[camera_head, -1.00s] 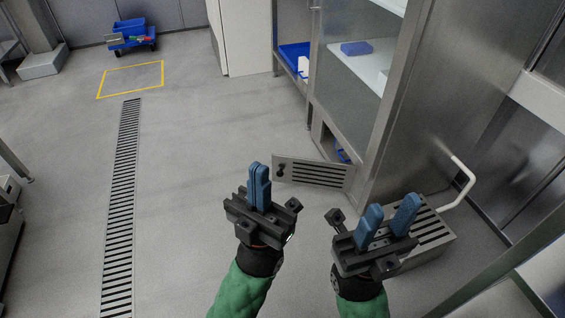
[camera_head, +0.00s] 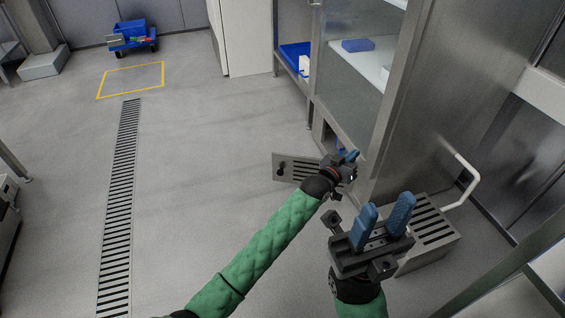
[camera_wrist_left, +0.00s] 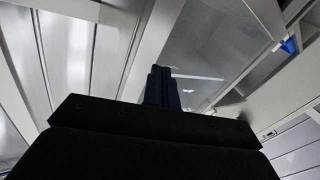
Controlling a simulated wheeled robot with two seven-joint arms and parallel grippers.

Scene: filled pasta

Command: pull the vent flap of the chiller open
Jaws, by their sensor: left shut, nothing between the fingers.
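The vent flap (camera_head: 291,168) is a grey slotted panel with a dark knob at its left end. It stands swung out from the low opening at the foot of the steel chiller (camera_head: 362,92). My left gripper (camera_head: 352,157) is shut and empty, at the flap's right end near the chiller's lower edge, and it hides that end. I cannot tell whether it touches the flap. In the left wrist view its blue fingers (camera_wrist_left: 161,87) are together. My right gripper (camera_head: 382,221) is open and empty, nearer the camera, in front of the slotted steel box.
The slotted steel box (camera_head: 436,238) and a white bent pipe (camera_head: 463,190) are at the right. A blue tub (camera_head: 357,46) sits on the chiller shelf. A floor drain (camera_head: 119,200) runs along the left. The floor between is clear.

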